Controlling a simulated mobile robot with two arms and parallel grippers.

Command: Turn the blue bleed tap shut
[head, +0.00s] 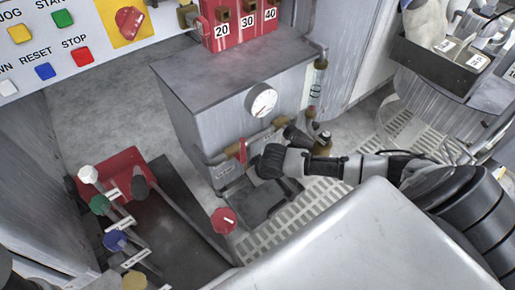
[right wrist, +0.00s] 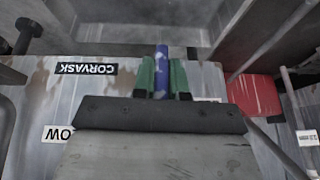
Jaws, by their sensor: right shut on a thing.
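In the right wrist view my right gripper (right wrist: 162,80) has its two green fingers shut on a narrow blue handle (right wrist: 162,54), taken to be the blue bleed tap. The handle stands up between the fingers, and its lower part is hidden. In the head view my right arm (head: 325,165) comes in from the right and ends low at the front of a grey cabinet (head: 205,125), beside a brass pipe. The fingers and the blue handle cannot be made out there. My left gripper is not in view.
The cabinet carries a round gauge (head: 262,101), a red lever (head: 243,152) and a sight glass (head: 317,80). A red handwheel (head: 223,220) stands near its foot. White, green, blue (head: 115,241) and yellow knobs line the lower left. A pale surface (head: 365,240) fills the front.

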